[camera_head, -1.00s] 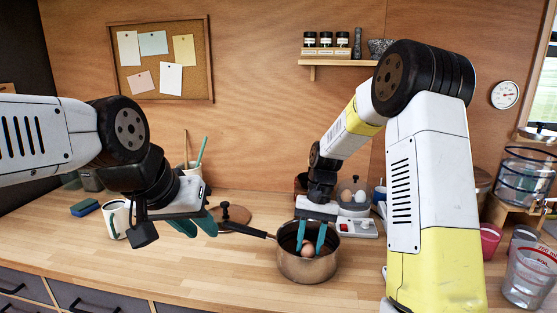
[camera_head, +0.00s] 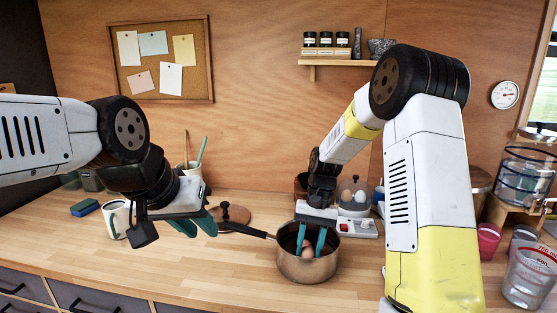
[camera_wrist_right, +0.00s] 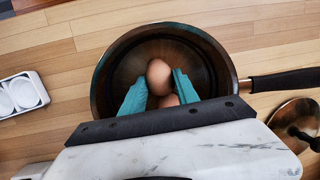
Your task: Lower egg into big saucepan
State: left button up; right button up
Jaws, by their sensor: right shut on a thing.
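The big saucepan (camera_head: 300,271), a steel pan with a dark handle, stands on the wooden counter; it also shows in the wrist view (camera_wrist_right: 104,60). My right gripper (camera_head: 311,246) points down into the pan, its teal fingers inside the rim. It is shut on a brown egg (camera_wrist_right: 159,75), held between the fingertips. A second brown egg (camera_wrist_right: 168,101) shows beside it in the wrist view, partly hidden by the gripper. In the head view, brown shell (camera_head: 308,252) shows between the fingers. My left gripper (camera_head: 197,228) is open and empty above the counter, left of the pan.
A brown lid (camera_head: 234,214) lies behind the pan handle. A white mug (camera_head: 117,219) and a blue sponge (camera_head: 85,207) are at the left. The counter front left of the pan is clear.

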jog(key=shift+f, duration=0.8)
dwell(0.4)
dwell(0.4)
jog(key=o, duration=1)
jog(key=v, duration=0.7)
jog(key=s+d+r+t, duration=0.35)
jog(key=s+r, duration=0.55)
jog(key=r, duration=0.3)
jog(key=s+r+t, duration=0.1)
jog(key=s, duration=0.3)
jog(key=s+r+n+t, duration=0.1)
jog(key=s+t, duration=0.1)
jog(key=s, duration=0.2)
jog(key=s+d+r+t, duration=0.1)
jog(key=s+t, duration=0.1)
jog(key=s, duration=0.2)
jog(key=shift+r+n, duration=0.25)
jog(key=shift+n, duration=0.05)
